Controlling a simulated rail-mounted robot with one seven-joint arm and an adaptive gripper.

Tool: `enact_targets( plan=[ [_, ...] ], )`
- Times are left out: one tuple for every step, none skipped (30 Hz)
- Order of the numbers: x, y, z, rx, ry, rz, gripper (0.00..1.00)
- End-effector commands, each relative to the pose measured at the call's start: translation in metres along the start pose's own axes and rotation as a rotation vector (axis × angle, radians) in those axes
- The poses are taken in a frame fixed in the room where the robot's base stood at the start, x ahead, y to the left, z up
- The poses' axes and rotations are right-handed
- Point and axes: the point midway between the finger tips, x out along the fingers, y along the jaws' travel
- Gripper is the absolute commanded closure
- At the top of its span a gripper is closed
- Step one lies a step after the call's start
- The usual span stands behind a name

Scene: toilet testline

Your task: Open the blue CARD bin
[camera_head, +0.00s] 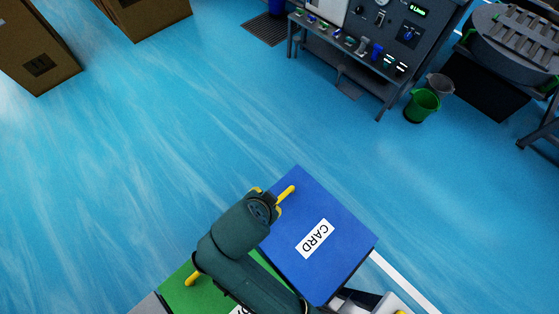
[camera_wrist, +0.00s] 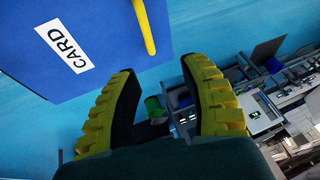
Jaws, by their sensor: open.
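The blue CARD bin (camera_head: 345,258) is at the lower middle in the head view, with its white CARD label facing up. Its yellow handle (camera_head: 287,192) is at the upper left edge of the blue top. In the wrist view the blue panel (camera_wrist: 98,30) fills the upper left, and the handle (camera_wrist: 145,27) runs down its right side. My gripper (camera_head: 267,198) is close to the handle in the head view. In the wrist view my gripper (camera_wrist: 162,68) has its yellow-padded fingers spread, with no handle between them; the handle is beyond the tips. My arm hides part of the bin's left side.
A green bin (camera_head: 182,293) with a yellow handle (camera_head: 192,278) is beside the blue bin, partly under my arm. A grey workbench (camera_head: 345,65), a green bucket (camera_head: 422,105) and cardboard boxes (camera_head: 35,50) stand farther off. Open blue floor (camera_head: 180,140) lies between.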

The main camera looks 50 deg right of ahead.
Motion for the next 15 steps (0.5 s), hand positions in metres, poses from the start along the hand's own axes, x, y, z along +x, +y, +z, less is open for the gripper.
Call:
enact_targets(
  plan=[
    [0.017,0.011,0.005,0.027,0.008,0.033,0.55],
    [0.019,0.015,0.006,0.041,0.012,0.048,0.55],
    [0.022,0.018,0.006,0.053,0.016,0.061,0.55],
    [0.023,0.019,0.006,0.058,0.018,0.067,0.55],
    [0.025,0.02,0.005,0.062,0.018,0.07,0.55],
    [0.029,0.021,0.005,0.063,0.019,0.072,0.55],
    [0.033,0.021,0.005,0.062,0.018,0.073,0.55],
    [0.038,0.022,0.005,0.061,0.018,0.073,0.55],
    [0.046,0.022,0.005,0.061,0.017,0.072,0.55],
    [0.053,0.023,0.005,0.061,0.017,0.073,0.55],
    [0.061,0.023,0.005,0.061,0.017,0.072,0.55],
    [0.071,0.024,0.005,0.06,0.017,0.072,0.55],
    [0.079,0.024,0.005,0.06,0.017,0.071,0.55],
    [0.086,0.025,0.005,0.06,0.017,0.072,0.55],
    [0.096,0.025,0.005,0.06,0.017,0.071,0.55]
  ],
)
